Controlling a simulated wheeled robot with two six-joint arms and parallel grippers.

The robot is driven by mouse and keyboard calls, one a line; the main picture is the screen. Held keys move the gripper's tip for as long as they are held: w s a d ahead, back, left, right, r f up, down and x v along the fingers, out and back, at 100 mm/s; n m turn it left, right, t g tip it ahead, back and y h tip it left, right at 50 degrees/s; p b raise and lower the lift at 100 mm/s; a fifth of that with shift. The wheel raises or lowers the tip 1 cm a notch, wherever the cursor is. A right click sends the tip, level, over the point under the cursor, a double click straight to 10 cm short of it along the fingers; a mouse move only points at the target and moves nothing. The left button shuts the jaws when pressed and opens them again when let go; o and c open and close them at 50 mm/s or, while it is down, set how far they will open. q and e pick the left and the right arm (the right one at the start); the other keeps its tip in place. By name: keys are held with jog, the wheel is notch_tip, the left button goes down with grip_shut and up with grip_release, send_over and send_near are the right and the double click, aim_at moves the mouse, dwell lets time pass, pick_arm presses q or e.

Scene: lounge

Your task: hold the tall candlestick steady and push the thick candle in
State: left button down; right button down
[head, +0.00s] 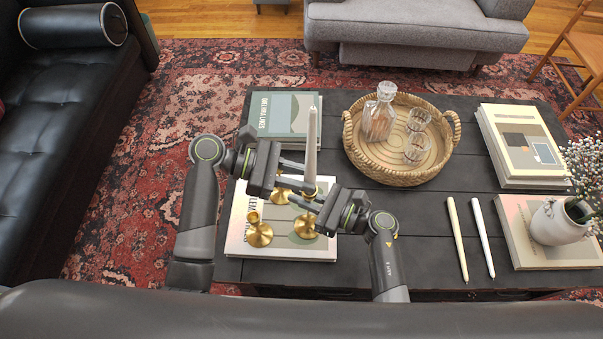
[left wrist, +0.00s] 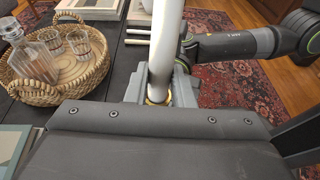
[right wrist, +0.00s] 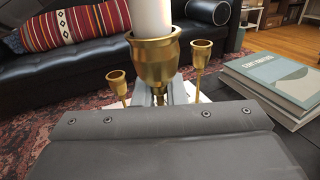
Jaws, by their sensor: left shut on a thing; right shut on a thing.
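The tall brass candlestick shows its wide cup large in the right wrist view (right wrist: 154,62). The thick white candle (head: 311,140) stands upright, its lower end inside the rim of that cup (right wrist: 150,16); how deep it sits is hidden. My left gripper (head: 309,184) is shut on the candle low down, just above the cup; the candle also shows between its fingers in the left wrist view (left wrist: 165,45). My right gripper (head: 304,204) is shut on the candlestick's stem below the cup. Two other brass candlesticks (head: 259,234) (right wrist: 200,56) stand close by, empty.
The candlesticks stand on a book (head: 237,243) on the dark table. A wicker tray (head: 350,128) with a decanter (head: 379,118) and glasses is behind to the right. Two slim candles (head: 457,240) (head: 482,238) lie to the right, beside books and a flower vase (head: 560,224).

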pick_arm(q)
jog(key=shift+f, duration=0.6)
jog(key=c, duration=1.2)
grip_release()
jog(key=shift+o, duration=0.2)
jog(key=shift+a, duration=0.15)
jog(key=v, duration=1.1)
jog(key=shift+a+r, duration=0.15)
jog(key=shift+a, duration=0.15)
pick_arm(e)
jog(key=c, duration=1.4)
grip_release()
